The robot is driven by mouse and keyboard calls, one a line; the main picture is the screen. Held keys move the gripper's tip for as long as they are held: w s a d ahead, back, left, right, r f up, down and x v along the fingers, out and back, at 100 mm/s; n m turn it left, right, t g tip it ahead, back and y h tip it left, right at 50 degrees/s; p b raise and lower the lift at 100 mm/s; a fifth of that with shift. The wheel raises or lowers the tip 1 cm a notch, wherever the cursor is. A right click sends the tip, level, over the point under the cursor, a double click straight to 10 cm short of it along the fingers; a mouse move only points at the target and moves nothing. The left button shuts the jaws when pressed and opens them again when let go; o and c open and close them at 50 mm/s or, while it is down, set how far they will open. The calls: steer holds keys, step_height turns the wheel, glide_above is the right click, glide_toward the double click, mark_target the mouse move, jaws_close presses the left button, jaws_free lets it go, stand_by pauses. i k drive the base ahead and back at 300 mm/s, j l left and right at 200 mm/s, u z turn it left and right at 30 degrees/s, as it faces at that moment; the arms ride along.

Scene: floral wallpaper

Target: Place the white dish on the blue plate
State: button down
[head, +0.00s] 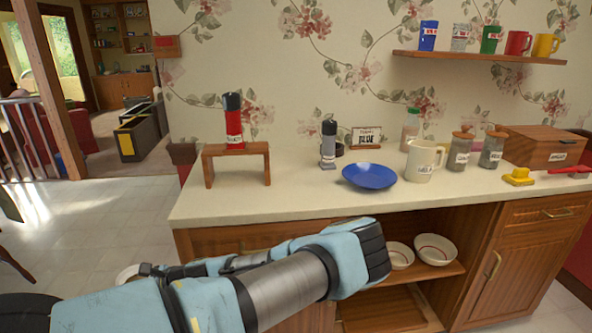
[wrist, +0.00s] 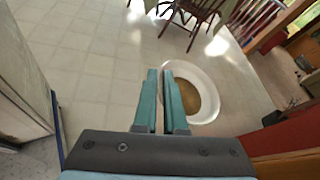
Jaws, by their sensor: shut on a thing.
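The white dish (wrist: 207,75) has a tan inside and shows in the wrist view. My gripper (wrist: 160,75) is shut on its near left rim, and the dish is off the ground over the tiled floor. In the head view a small part of the dish (head: 127,273) shows at the lower left beside my gripper (head: 146,270), mostly hidden by my arm. The dish is left of the counter front and below its top. The blue plate (head: 369,176) lies empty on the counter, up and to the right.
On the counter (head: 300,203), a grey grinder (head: 328,146) and a white mug (head: 422,160) flank the plate. A small wooden stand (head: 236,152) holds a red grinder (head: 233,122). Bowls (head: 435,249) sit on the open shelf below. Jars and a wooden box (head: 545,145) stand right.

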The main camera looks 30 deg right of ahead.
mark_target(369, 180)
steer(key=k+l, duration=0.15)
steer(key=l, duration=0.2)
steer(key=k+l+u, duration=0.1)
steer(key=l, duration=0.3)
steer(key=k+l, duration=0.2)
steer(key=l, duration=0.15)
steer(key=k+l, duration=0.15)
steer(key=l, duration=0.2)
steer(key=k+l+u, duration=0.1)
steer(key=l, duration=0.3)
steer(key=k+l, duration=0.2)
steer(key=l+u, duration=0.05)
steer(key=l, duration=0.1)
